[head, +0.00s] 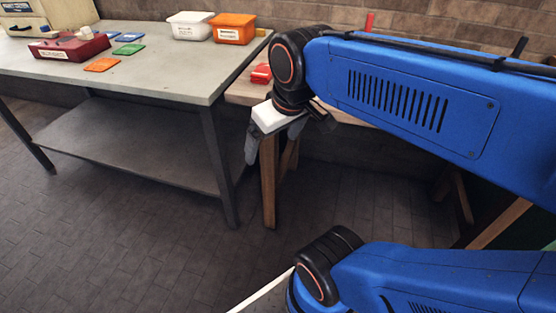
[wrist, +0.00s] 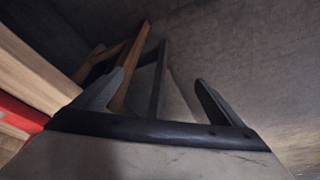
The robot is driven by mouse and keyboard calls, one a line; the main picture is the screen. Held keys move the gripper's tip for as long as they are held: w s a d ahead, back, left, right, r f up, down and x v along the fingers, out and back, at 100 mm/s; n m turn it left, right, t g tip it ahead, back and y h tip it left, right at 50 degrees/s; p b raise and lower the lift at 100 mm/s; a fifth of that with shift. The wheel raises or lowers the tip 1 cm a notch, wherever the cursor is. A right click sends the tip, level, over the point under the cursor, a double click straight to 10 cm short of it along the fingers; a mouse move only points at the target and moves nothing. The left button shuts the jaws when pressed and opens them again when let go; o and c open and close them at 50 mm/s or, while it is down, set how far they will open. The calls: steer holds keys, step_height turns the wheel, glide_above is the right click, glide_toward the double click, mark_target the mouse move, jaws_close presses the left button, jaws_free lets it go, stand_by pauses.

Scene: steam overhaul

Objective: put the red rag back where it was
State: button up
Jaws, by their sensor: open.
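A small red item (head: 261,73), which may be the red rag, lies on the wooden table just behind my wrist in the head view. It is partly hidden, so I cannot tell for sure that it is cloth. In the wrist view a red patch (wrist: 18,115) shows at the left edge, beside pale wood. My gripper (head: 273,147) points down by the near edge of the wooden table. In the wrist view its two fingers (wrist: 159,80) stand apart with nothing between them.
A grey workbench (head: 165,75) on the left holds a red tray (head: 70,47), flat orange, green and blue squares, a white bin (head: 190,31) and an orange bin (head: 233,35). My arm hides much of the wooden table (head: 243,93). The floor in front is clear.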

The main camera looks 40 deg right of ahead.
steer(key=shift+m+t, duration=0.3)
steer(key=shift+m, duration=0.1)
steer(key=s+f, duration=0.2)
steer(key=f, duration=0.1)
steer(key=shift+s+a+f, duration=0.25)
steer(key=shift+s+a, duration=0.1)
steer(key=shift+s, duration=0.05)
steer(key=shift+c, duration=0.3)
